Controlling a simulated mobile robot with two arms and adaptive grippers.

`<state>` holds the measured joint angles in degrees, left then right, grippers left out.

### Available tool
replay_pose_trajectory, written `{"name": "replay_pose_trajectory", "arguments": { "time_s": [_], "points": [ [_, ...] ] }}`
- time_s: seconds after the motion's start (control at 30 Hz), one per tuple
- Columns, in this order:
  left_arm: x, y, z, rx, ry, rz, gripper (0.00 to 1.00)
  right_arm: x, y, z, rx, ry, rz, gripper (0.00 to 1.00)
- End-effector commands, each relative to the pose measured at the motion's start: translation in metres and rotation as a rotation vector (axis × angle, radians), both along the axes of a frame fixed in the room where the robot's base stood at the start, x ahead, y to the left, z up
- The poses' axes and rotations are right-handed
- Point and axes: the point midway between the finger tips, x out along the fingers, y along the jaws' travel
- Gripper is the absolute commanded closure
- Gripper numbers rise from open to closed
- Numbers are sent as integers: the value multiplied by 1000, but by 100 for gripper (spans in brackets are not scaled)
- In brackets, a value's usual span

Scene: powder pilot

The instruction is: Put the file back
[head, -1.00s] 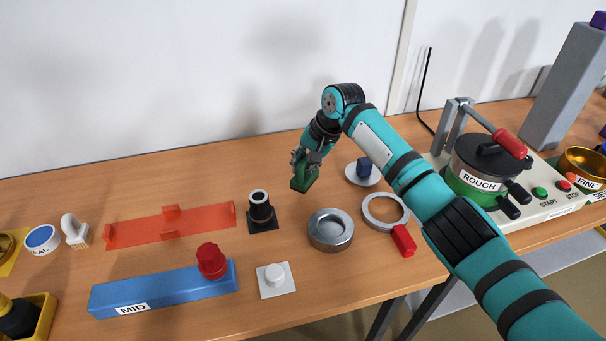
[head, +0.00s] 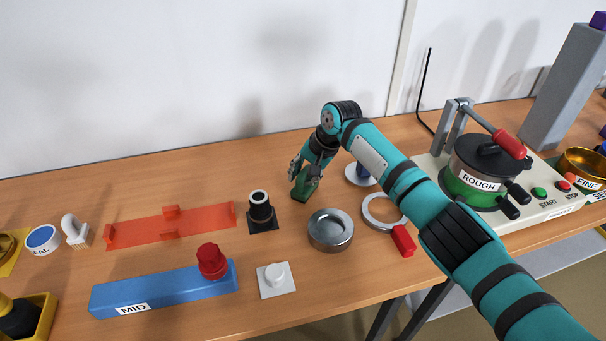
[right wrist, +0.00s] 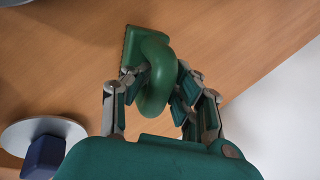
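The green piece with a rounded handle (right wrist: 157,82), which looks like the file, sits on the bare wooden table in the head view (head: 305,187). It has a flat ridged block at its far end in the right wrist view. My right gripper (head: 303,173) is directly above it, fingers spread, one on each side of the handle. In the wrist view the right gripper (right wrist: 158,92) looks open around the handle; slight contact on one side cannot be ruled out. My left gripper is not in view.
An orange-red rack (head: 190,221), black stand (head: 261,212), metal dish (head: 331,230) and red-handled ring (head: 384,210) stand nearby. A blue MID bar (head: 165,290) lies in front, a ROUGH pot (head: 484,175) at right. A white disc with a blue knob (right wrist: 44,150) is close to the gripper.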

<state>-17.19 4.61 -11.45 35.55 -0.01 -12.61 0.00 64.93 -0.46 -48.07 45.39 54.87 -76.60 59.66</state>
Motion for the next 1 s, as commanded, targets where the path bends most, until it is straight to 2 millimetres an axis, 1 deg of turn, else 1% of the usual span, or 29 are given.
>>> {"name": "replay_pose_trajectory", "arguments": {
  "time_s": [0.27, 0.37, 0.47, 0.8, 0.9, 1.0],
  "points": [
    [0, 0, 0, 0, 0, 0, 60, 0, -1, -1, -2, 2, -1, 71],
    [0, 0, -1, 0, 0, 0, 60, 0, -2, 4, -2, 0, 0, 71],
    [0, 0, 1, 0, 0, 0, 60, -2, -6, 17, 1, -1, 1, 71],
    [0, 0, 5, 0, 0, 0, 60, -16, -33, 81, 0, -1, 0, 71],
    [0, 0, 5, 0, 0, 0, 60, -19, -38, 96, 0, 0, -1, 71],
    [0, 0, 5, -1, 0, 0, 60, -21, -42, 106, -1, 0, 0, 71]
  ]
}}
